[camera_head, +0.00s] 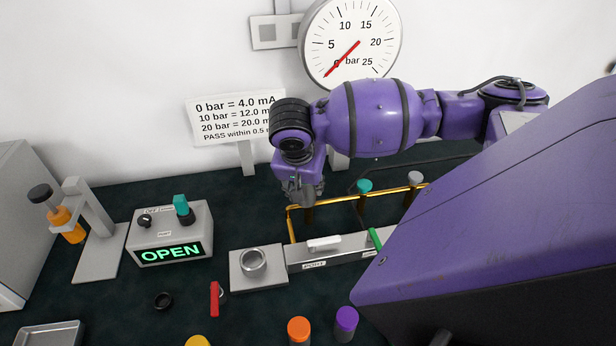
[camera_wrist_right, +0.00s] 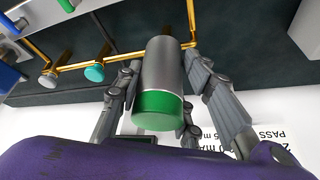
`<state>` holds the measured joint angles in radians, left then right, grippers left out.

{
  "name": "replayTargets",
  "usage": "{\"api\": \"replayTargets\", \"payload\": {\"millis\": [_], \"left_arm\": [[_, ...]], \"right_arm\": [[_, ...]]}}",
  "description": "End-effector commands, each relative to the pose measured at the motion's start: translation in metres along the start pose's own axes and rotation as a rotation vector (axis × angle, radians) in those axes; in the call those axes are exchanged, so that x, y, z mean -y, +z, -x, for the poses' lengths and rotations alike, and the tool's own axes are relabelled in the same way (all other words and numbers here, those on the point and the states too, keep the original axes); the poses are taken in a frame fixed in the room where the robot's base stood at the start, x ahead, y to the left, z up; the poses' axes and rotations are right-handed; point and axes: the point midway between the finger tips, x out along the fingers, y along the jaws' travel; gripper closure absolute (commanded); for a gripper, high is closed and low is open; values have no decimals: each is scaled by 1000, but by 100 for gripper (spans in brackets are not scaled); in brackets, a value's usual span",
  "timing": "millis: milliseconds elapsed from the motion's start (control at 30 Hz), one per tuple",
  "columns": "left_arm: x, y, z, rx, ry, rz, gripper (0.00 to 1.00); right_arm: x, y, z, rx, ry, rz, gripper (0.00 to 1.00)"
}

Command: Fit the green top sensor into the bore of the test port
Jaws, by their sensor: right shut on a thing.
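The green top sensor (camera_wrist_right: 163,75) is a grey metal cylinder with a green end cap, seen large in the right wrist view. My right gripper (camera_wrist_right: 166,90) is shut on it, with fingers on both sides. In the head view the right gripper (camera_head: 303,192) hangs above and behind the port, a little to its right, and I cannot make out the sensor there. The test port (camera_head: 240,280) is a grey block with a round metal collar around its bore (camera_head: 253,261). The sensor is apart from the port. My left gripper is not in view.
A yellow pipe (camera_head: 291,226) with teal and grey knobs runs behind the port's manifold (camera_head: 338,252). A control box (camera_head: 170,235) reading OPEN stands left. A red tag (camera_head: 214,298), a black ring (camera_head: 163,300) and orange, purple and yellow caps lie in front. My purple arm covers the right.

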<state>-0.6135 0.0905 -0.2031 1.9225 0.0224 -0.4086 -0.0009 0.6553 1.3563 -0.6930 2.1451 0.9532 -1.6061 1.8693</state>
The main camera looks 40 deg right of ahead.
Motion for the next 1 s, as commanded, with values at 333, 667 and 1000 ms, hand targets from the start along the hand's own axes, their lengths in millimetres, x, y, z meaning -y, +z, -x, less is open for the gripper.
{"api": "replayTargets", "payload": {"millis": [333,667,1000], "left_arm": [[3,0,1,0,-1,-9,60],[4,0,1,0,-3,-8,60],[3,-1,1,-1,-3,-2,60]], "right_arm": [[0,-6,14,-1,-2,2,100],[3,10,20,1,-91,213,100],[78,72,89,-4,-309,711,100]]}}
